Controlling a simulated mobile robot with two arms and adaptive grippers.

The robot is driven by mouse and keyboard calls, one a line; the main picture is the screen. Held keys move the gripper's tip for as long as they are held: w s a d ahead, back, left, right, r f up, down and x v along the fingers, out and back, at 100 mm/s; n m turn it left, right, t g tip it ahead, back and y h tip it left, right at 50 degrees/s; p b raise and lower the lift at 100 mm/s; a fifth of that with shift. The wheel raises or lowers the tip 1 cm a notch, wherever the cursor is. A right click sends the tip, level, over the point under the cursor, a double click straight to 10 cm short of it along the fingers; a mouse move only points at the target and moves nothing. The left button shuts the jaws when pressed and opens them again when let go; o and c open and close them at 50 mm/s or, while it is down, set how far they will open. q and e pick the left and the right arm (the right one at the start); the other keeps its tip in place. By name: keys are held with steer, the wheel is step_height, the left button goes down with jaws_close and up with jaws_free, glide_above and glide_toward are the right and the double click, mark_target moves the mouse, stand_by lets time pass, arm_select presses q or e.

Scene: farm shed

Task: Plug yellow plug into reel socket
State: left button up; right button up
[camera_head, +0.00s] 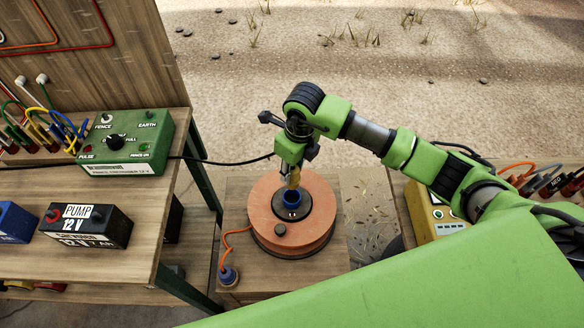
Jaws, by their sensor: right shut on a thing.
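The orange cable reel (265,222) lies flat on a wooden stand in the middle of the head view. A dark hub with a blue-rimmed socket (292,197) is at its centre. My right gripper (294,172) points down just above the hub, shut on a small yellow plug (294,180). The plug's lower end is close to the socket's back edge; I cannot tell whether it touches or has entered. My left gripper is not in view.
A green fence energiser (127,143) and black pump battery (88,226) sit on the left bench. A blue plug (228,275) on an orange lead is at the stand's front left. A yellow device (436,214) stands on the right bench. A black cable runs behind the reel.

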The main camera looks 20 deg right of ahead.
step_height(320, 180, down, 3)
steer(key=shift+b, duration=0.85)
steer(key=shift+f+b, duration=1.05)
steer(key=shift+f, duration=0.35)
steer(key=shift+f+b, duration=0.1)
steer(key=shift+b, duration=0.25)
steer(key=shift+f+b, duration=1.2)
steer(key=shift+f, duration=0.2)
steer(key=shift+f, duration=0.15)
stand_by(0.4)
steer(key=shift+f+b, duration=0.2)
steer(key=shift+b, duration=0.2)
steer(key=shift+f, duration=0.1)
stand_by(0.4)
